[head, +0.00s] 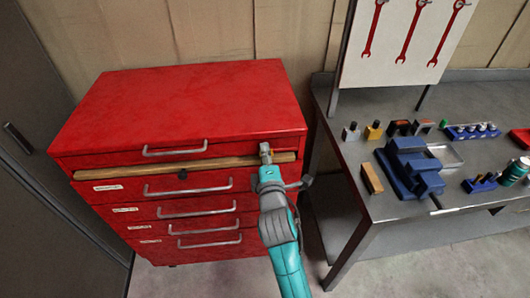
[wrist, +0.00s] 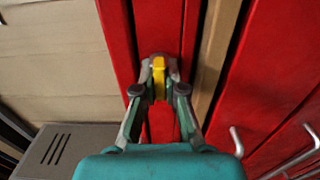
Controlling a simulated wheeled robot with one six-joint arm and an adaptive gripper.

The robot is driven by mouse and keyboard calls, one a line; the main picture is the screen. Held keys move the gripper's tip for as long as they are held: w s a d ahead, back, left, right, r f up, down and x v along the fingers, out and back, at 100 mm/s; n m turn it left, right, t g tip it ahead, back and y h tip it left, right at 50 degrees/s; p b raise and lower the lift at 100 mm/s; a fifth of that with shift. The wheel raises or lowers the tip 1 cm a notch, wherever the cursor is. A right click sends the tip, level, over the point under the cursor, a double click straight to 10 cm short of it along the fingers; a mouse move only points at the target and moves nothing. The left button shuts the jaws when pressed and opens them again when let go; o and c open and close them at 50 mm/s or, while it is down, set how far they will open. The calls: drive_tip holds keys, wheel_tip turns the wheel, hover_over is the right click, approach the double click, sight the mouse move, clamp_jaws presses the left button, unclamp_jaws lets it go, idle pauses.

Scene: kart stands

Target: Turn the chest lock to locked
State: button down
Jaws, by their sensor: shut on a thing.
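The red tool chest (head: 190,105) stands against the wall, its drawers closed. In the wrist view, the chest's lock shows as a yellow tab (wrist: 159,80) on a pale metal piece (wrist: 157,59), set in a red strip of the chest front. The tab's long side runs up and down in that view, roughly along the strip. My gripper (wrist: 160,82) has its two fingers closed on the sides of the tab. In the head view, my gripper (head: 265,158) reaches the right end of the chest's top front, and its fingers mostly hide the lock.
A wooden strip (head: 135,170) runs across the chest front below the top drawer, with metal handles (head: 187,189) below it. A grey workbench (head: 400,180) with a blue vise (head: 412,165) stands close at the right. A dark cabinet (head: 45,200) is at the left.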

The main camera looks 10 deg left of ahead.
drive_tip(key=c, duration=1.2)
unclamp_jaws()
drive_tip(key=shift+c, duration=0.2)
drive_tip(key=v, duration=1.2)
drive_tip(key=shift+f, duration=0.1)
